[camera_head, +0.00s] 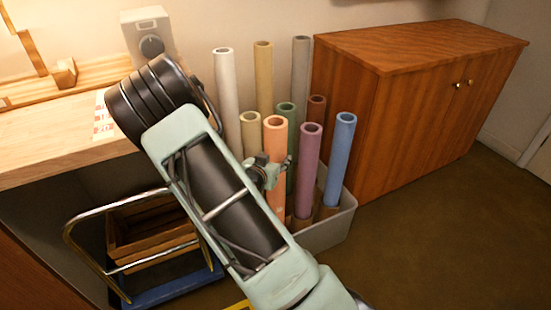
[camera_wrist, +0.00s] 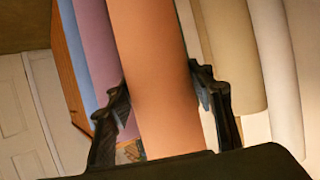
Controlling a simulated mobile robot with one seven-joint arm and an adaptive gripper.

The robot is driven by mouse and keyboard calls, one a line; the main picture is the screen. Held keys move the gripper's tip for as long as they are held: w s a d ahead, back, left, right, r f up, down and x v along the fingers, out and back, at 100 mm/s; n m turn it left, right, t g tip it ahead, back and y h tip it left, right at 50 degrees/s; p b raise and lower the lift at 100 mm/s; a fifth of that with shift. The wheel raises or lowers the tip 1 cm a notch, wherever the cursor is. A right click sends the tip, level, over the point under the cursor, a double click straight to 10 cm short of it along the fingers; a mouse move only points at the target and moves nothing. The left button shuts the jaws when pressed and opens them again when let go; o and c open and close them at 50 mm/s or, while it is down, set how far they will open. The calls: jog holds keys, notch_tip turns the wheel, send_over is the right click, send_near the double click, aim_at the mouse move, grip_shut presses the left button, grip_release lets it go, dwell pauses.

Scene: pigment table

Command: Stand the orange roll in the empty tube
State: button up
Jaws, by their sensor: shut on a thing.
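The orange roll (camera_head: 275,140) is upright among the other rolls, at the front of the group. My gripper (camera_head: 268,172) is at its middle height. In the wrist view the orange roll (camera_wrist: 158,60) runs between the two fingers of my gripper (camera_wrist: 162,95), which are shut on it. My forearm hides the roll's lower end in the head view, so I cannot tell whether it stands in a tube. Short brown tubes hold the feet of the purple roll (camera_head: 308,160) and the blue roll (camera_head: 337,160). I cannot make out an empty tube.
A grey bin (camera_head: 337,228) holds the rolls, with green, tan, white and grey ones close behind. A wooden cabinet (camera_head: 400,110) stands right of it. A workbench (camera_head: 50,145) is at left, with a metal-handled cart (camera_head: 75,245) below. Floor at right is clear.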

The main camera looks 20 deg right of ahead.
jog(key=o, duration=1.7)
jog(key=shift+o, duration=0.3)
jog(key=shift+s+a, duration=0.1)
jog(key=v, duration=1.1)
jog(key=shift+s+a+r, duration=0.2)
jog(key=shift+s+a, duration=0.05)
